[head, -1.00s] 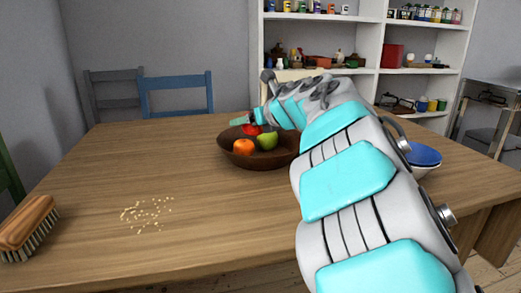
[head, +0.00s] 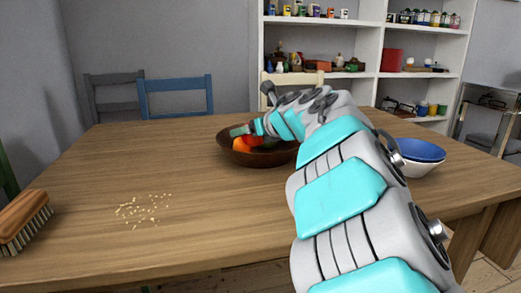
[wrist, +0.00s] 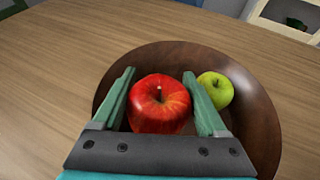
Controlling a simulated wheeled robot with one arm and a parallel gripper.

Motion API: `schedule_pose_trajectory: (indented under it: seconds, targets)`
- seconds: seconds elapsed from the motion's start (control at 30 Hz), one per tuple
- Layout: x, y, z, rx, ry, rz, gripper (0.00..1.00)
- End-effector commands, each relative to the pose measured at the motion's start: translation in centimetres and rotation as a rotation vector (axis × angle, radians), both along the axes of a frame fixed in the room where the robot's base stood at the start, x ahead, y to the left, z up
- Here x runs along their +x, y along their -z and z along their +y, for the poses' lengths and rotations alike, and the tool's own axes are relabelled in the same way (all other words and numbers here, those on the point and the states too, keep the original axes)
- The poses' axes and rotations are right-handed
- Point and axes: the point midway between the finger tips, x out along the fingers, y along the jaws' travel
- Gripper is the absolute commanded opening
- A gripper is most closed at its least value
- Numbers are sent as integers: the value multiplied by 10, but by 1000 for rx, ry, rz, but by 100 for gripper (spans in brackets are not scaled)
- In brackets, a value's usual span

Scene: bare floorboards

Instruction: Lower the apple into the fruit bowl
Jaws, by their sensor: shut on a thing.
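The brown fruit bowl (head: 263,159) stands on the wooden table. In the wrist view, its dark rim (wrist: 262,105) curves around my gripper (wrist: 158,75). The gripper's green fingers are shut on the red apple (wrist: 160,104), one on each side. The apple is held over or within the bowl; I cannot tell whether it touches the bottom. A green apple (wrist: 215,90) lies in the bowl to the right of the right finger. In the head view, my gripper (head: 250,130) is at the bowl's rim height, and an orange fruit (head: 240,144) shows below it, partly hidden.
A brush (head: 22,220) and scattered crumbs (head: 143,209) lie at the front left. Chairs (head: 176,97) stand behind the table (head: 120,165). The table's left middle is clear.

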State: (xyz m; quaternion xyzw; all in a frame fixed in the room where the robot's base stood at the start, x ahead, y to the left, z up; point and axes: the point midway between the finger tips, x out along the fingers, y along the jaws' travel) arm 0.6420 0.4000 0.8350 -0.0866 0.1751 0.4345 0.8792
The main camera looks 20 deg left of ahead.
Motion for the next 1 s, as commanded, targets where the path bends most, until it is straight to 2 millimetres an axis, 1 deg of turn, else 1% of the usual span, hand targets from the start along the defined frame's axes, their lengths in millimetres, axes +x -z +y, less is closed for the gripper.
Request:
schedule_pose_trajectory:
  seconds: [0.43, 1.0]
  targets:
    - [0, 0, 0, 0, 0, 0, 16]
    - [0, 8, 0, 0, 0, 0, 16]
